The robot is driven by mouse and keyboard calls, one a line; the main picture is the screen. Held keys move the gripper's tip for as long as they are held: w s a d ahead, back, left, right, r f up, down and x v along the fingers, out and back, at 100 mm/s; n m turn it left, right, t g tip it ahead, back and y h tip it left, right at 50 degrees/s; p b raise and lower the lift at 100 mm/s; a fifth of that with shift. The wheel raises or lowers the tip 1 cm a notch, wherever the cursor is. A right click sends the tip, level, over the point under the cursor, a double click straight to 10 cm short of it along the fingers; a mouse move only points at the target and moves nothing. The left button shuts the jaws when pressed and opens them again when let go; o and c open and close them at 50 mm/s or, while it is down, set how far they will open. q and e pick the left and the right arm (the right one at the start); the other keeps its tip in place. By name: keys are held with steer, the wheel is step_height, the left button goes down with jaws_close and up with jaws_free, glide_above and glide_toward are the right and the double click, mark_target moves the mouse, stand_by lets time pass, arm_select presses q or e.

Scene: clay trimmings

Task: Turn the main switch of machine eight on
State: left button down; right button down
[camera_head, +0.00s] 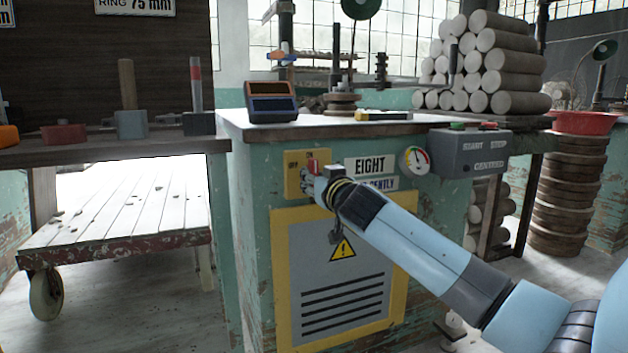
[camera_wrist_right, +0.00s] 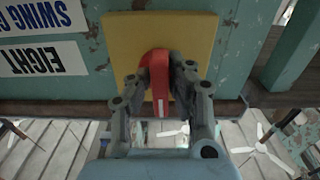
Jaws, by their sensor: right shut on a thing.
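Machine eight (camera_head: 250,225) is a worn green cabinet with an "EIGHT" sign (camera_head: 370,166). Its main switch has a red handle (camera_head: 313,165) on a yellow plate (camera_head: 292,178) with OFF at left and ON near the top. In the head view the handle shows close to the ON label; its exact angle is partly hidden by my gripper. In the right wrist view, upside down, the red handle (camera_wrist_right: 159,85) with a white mark lies between my fingers. My right gripper (camera_wrist_right: 162,75) is shut on it. My left gripper is not in view.
A gauge (camera_head: 415,161) and a grey START/STOP box (camera_head: 468,152) are to the right of the switch. A yellow-framed vent panel (camera_head: 340,285) is below. A dark bench with tools and a wooden cart (camera_head: 120,215) stand at left. Clay rolls (camera_head: 490,70) are stacked behind.

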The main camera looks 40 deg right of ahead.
steer(key=shift+f+m, duration=0.2)
steer(key=shift+m, duration=0.2)
steer(key=c, duration=1.3)
jaws_free()
steer(key=shift+r, duration=0.15)
steer(key=v, duration=1.2)
